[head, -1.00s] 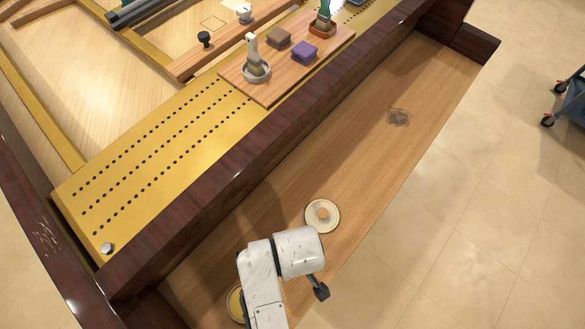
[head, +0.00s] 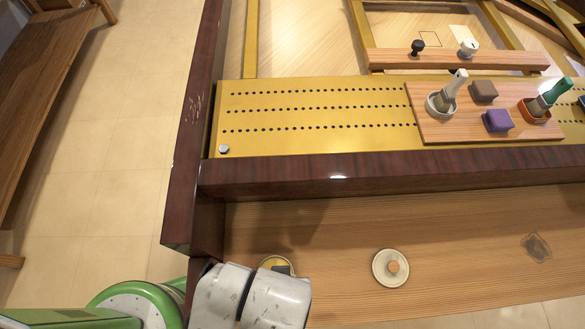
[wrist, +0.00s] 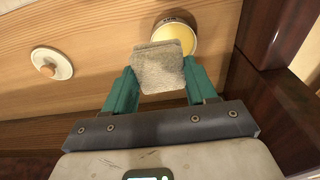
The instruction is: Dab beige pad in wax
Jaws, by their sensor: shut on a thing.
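My gripper (wrist: 160,86) has teal fingers, shut on the beige pad (wrist: 159,66), a fuzzy square block. The wax tin (wrist: 182,31), round and filled with pale yellow wax, is just beyond the pad in the wrist view. The pad's far edge overlaps part of the tin there; I cannot tell whether they touch. In the head view the tin (head: 270,262) sits on the wooden ledge, and my white arm covers much of it. The pad cannot be made out in the head view.
A round cream lid with a wooden knob (head: 391,268) lies on the ledge (head: 460,250) right of the tin. A dark wooden rail (head: 400,172) runs behind. Beyond it, a board (head: 460,128) holds brushes and blocks. A dark upright end (head: 188,140) stands at the left.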

